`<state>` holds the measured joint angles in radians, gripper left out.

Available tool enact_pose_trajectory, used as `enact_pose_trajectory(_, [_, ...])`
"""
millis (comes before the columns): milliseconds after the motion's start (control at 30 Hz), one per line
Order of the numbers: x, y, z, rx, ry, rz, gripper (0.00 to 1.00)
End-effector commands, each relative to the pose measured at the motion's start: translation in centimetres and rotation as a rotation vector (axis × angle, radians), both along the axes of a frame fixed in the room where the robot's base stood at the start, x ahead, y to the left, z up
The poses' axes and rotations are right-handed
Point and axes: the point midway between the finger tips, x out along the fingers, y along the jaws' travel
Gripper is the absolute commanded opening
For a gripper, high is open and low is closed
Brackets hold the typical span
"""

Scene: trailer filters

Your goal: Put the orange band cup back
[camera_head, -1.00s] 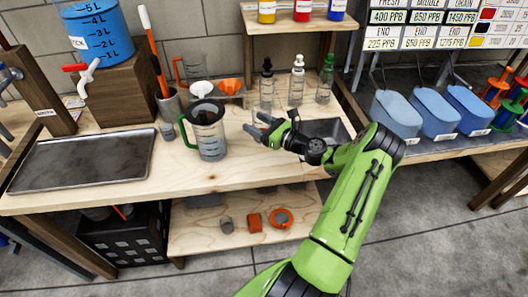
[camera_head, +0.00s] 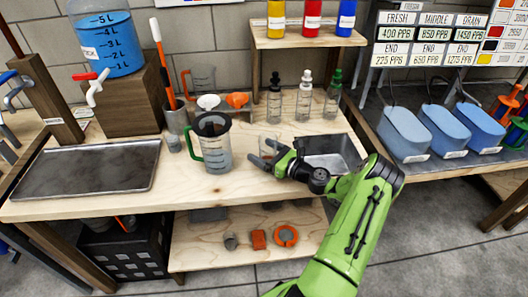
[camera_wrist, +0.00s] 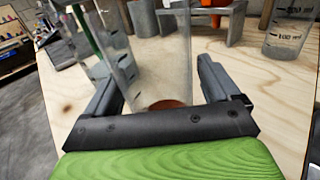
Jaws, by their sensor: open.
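A clear cup with graduation marks (camera_wrist: 160,55) stands between my jaws in the wrist view, with orange-brown colour at its bottom. In the head view this cup (camera_head: 267,145) is small and partly hidden by my fingers. My gripper (camera_head: 264,152) is open, low over the workbench, with one finger on each side of the cup. In the wrist view my gripper (camera_wrist: 158,75) shows both fingers spread; I cannot tell whether either touches the cup. The orange piece (camera_head: 259,239) and an orange ring (camera_head: 286,236) lie on the lower shelf.
A green-handled pitcher (camera_head: 213,150) stands just left of my gripper. Another clear cup (camera_wrist: 287,38) stands at the right in the wrist view. A flat tray (camera_head: 85,168) lies left.

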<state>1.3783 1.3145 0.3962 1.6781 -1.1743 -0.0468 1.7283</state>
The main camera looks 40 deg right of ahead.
Motion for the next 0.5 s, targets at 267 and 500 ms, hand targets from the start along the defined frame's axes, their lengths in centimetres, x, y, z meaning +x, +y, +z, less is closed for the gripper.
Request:
enact_pose_trajectory(267, [-1.4, -0.4, 0.4, 0.001, 0.002, -0.004, 0.89])
enact_pose_trajectory(500, [-7.7, -1.6, 0.5, 0.003, 0.002, -0.006, 0.89])
